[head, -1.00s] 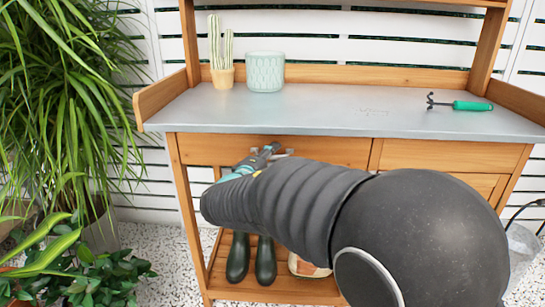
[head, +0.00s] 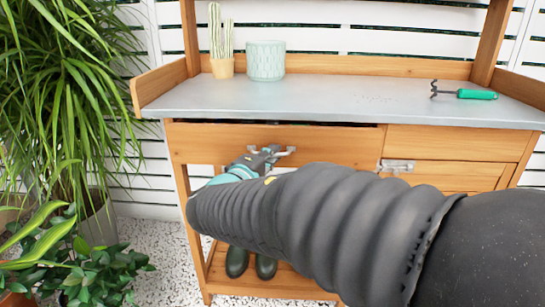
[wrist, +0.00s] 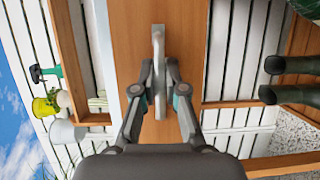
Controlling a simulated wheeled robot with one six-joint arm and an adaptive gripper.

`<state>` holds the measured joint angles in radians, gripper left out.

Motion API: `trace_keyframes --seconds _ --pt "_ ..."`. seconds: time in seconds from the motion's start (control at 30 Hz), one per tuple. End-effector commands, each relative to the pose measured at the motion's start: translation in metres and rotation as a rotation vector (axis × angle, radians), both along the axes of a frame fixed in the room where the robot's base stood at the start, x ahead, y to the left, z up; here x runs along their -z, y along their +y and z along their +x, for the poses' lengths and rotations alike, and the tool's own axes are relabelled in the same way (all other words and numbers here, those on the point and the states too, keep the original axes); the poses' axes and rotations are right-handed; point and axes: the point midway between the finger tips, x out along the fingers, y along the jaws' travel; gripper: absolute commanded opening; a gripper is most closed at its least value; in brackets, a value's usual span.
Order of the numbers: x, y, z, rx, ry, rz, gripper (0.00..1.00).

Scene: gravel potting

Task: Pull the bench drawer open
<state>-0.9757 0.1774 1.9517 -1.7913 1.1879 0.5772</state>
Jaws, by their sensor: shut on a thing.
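The bench drawer (head: 215,143) has a wooden front under the metal bench top. A dark gap shows along its top edge, so it stands slightly open. Its metal bar handle (head: 288,151) is on the front; the handle also runs upright through the middle of the wrist view (wrist: 158,45). My gripper (head: 266,155) is at the handle. In the wrist view its two fingers (wrist: 159,88) close on the bar from both sides. My arm hides the lower right part of the drawer front in the head view.
The bench top (head: 330,97) bears a cactus (head: 221,45), a pale green pot (head: 266,60) and a green-handled hand tool (head: 465,94). Dark boots (head: 238,261) stand on the lower shelf. Leafy plants (head: 60,90) fill the left side.

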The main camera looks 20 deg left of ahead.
Motion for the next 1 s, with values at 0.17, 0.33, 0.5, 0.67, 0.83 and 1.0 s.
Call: trace_keyframes --seconds 0.17,0.33,0.5,0.67,0.83,1.0 --pt "0.007 -0.011 -0.051 -0.005 -0.002 0.004 0.0" --pt "0.006 -0.022 -0.096 -0.005 -0.001 0.004 0.0" --pt "0.004 -0.032 -0.136 -0.004 0.001 0.003 0.0" --pt "0.004 -0.039 -0.165 -0.003 0.002 0.001 0.0" --pt "0.002 -0.044 -0.185 -0.001 0.001 -0.001 0.0" --pt "0.002 -0.047 -0.195 0.001 0.002 -0.001 0.0"
